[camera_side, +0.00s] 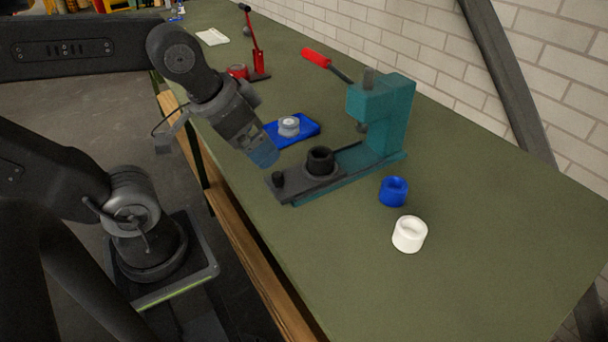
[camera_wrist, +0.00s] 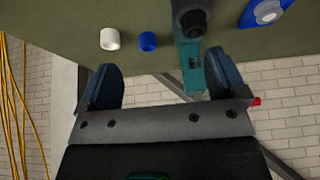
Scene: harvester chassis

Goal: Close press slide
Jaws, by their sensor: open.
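The teal press (camera_side: 385,115) stands on the green bench, with a red-tipped lever (camera_side: 316,58) reaching up to the left. Its dark grey slide (camera_side: 295,183) extends out to the left of the press head, with a small black knob (camera_side: 278,178) at its outer end. A black ring-shaped holder (camera_side: 320,161) sits on the slide, clear of the ram. My gripper (camera_side: 262,153) is open and apart from the slide, just above and left of the knob. The wrist view shows my gripper's two blue fingers (camera_wrist: 163,80) spread with nothing between them, and the slide (camera_wrist: 188,8) beyond, partly cut off.
A blue cup (camera_side: 394,192) and a white cup (camera_side: 409,234) stand in front of the press. A blue tray (camera_side: 308,138) with a pale round part (camera_side: 289,126) lies behind the slide. The bench's near right area is clear.

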